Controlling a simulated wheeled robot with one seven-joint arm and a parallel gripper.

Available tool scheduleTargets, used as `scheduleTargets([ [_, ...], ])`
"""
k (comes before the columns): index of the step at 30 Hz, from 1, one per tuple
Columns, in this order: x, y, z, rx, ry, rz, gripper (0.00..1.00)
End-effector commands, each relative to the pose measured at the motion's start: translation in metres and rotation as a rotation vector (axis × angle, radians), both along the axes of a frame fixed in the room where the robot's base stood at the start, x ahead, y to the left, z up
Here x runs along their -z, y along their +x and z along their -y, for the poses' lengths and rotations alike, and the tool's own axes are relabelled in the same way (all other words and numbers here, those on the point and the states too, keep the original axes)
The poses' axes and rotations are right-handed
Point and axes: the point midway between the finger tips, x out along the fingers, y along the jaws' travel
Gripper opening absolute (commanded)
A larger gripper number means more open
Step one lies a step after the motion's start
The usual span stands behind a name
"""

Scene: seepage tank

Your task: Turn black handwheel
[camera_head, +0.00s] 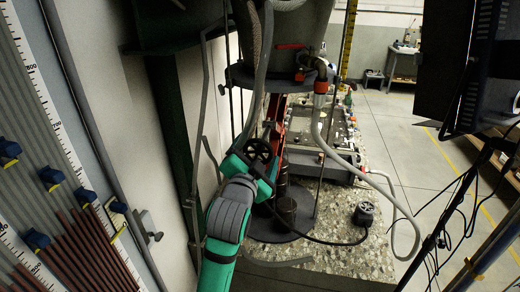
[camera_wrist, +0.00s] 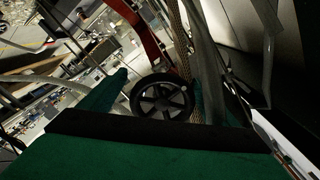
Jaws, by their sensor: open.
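The black handwheel (camera_wrist: 162,97), a spoked round wheel with a small light spot on its rim, is in the middle of the wrist view. It also shows in the head view (camera_head: 258,149), just beyond the end of my arm. My green gripper (camera_wrist: 160,79) is open. One finger is on each side of the wheel in the wrist view, and the wheel's left rim appears close to the left finger. In the head view my gripper (camera_head: 257,158) is right at the wheel. I cannot tell whether either finger touches the rim.
A large grey tank (camera_head: 285,35) stands above on a round plate with rods. A pale hose (camera_head: 318,125) hangs to its right. A thin grey pipe (camera_head: 197,120) runs down on the left, near my arm. Tiled floor (camera_head: 420,150) lies open to the right, beside a dark stand.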

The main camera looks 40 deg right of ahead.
Motion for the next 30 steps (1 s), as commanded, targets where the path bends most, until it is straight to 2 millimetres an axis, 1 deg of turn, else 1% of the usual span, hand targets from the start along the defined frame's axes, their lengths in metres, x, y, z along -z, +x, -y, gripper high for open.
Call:
scheduleTargets([
  [9,0.001,-0.036,-0.042,-0.001,0.0,-0.001,0.83],
  [15,0.001,-0.057,-0.065,0.001,0.0,-0.002,0.83],
  [21,0.001,-0.066,-0.074,0.004,0.002,-0.003,0.83],
  [30,0.001,-0.067,-0.075,0.004,0.002,-0.003,0.83],
])
